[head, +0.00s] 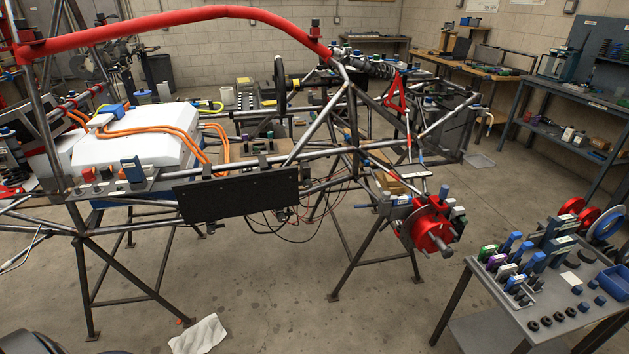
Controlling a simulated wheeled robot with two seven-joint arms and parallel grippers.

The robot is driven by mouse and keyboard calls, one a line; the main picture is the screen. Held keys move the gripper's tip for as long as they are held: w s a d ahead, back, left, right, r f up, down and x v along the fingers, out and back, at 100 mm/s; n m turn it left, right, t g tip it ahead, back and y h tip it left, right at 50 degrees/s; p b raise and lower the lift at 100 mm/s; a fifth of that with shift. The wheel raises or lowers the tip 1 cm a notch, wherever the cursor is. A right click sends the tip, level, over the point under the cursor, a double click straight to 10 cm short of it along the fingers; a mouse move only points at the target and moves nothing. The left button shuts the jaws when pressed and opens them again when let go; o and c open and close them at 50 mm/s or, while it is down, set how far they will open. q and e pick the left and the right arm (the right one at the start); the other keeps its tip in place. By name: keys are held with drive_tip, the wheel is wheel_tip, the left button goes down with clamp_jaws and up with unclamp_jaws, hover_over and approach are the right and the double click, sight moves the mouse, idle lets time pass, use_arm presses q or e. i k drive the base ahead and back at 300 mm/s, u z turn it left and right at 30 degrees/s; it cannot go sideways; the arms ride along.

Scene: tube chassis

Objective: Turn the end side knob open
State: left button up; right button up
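A tube chassis (350,105) of bare metal and red padded tubes stands on legs across the middle of the head view. At its right end is a red round hub part (427,222) with dark protruding ends. On the left side rail, a small plate carries a red knob-like piece (88,174) and orange-and-grey blocks (133,172). I cannot tell which piece is the end side knob, or whether it is open. Neither of my grippers is in view.
A white battery-like box (135,138) with orange cables sits in the chassis. A black panel (238,197) hangs on the near rail. A grey parts table (560,300) stands at the right front. A white cloth (199,336) lies on the floor. The floor between is mostly clear.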

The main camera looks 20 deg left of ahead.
sight(308, 183)
drive_tip(key=z, duration=0.55)
drive_tip(key=k, duration=0.65)
drive_tip(key=z, duration=0.8)
drive_tip(key=i, duration=1.8)
drive_tip(key=u, duration=1.35)
drive_tip(key=i, duration=0.6)
drive_tip(key=u, duration=0.6)
